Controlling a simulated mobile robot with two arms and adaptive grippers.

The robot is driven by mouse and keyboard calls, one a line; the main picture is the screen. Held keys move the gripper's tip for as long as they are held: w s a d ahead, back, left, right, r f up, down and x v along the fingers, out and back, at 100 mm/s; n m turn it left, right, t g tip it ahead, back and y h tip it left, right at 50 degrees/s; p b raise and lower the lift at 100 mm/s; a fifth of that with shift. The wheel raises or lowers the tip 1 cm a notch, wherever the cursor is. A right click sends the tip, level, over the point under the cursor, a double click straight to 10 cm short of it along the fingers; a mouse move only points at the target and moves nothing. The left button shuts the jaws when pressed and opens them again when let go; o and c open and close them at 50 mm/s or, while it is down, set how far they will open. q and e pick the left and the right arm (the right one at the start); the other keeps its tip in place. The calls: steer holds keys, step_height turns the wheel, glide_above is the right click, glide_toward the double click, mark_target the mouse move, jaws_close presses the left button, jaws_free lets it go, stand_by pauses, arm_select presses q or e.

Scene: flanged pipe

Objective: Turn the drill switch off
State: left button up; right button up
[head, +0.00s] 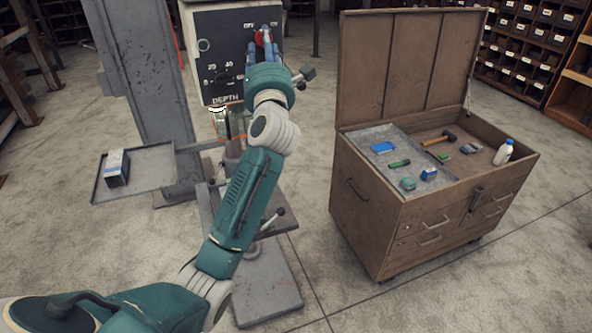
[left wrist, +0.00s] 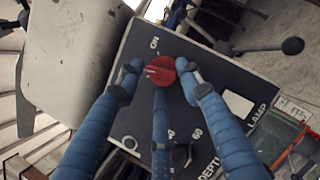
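The drill's dark control panel (head: 215,60) stands at upper middle in the head view, with "OFF", "ON" and "DEPTH" lettering. Its red rotary switch (head: 262,37) is partly hidden by my left gripper (head: 263,42). In the left wrist view the red switch (left wrist: 161,70) sits between the blue fingers of my left gripper (left wrist: 160,77), near the "ON" label. The fingers are spread around the knob; a firm grip on it does not show. A black depth knob (left wrist: 181,155) is below it. My right gripper is not in view.
A lever with a dark ball end (left wrist: 292,46) sticks out beside the panel. A grey side tray (head: 140,170) holds a small box (head: 116,168). A brown tool chest (head: 375,215) with an open lid stands on the right, with floor between.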

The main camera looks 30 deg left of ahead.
arm_select(q)
steer(key=s+d+f+m+b, duration=0.3)
steer(key=s+d+f, duration=0.15)
steer(key=s, duration=0.45)
steer(key=w+d+f+m+h+b, duration=0.1)
steer(key=f+m, duration=0.3)
steer(key=f, duration=0.6)
steer(key=w+d+f+m+t+h+b, duration=0.1)
steer(key=w+d+f+m+h+b, duration=0.1)
steer(key=f, duration=0.9)
steer(key=w+d+f+m+t+h+b, duration=0.1)
steer(key=w+d+f+m+h+b, duration=0.1)
steer(key=f+m, duration=0.6)
step_height(320, 180, down, 3)
steer(key=shift+w+b, duration=0.85)
steer(key=shift+b, duration=0.3)
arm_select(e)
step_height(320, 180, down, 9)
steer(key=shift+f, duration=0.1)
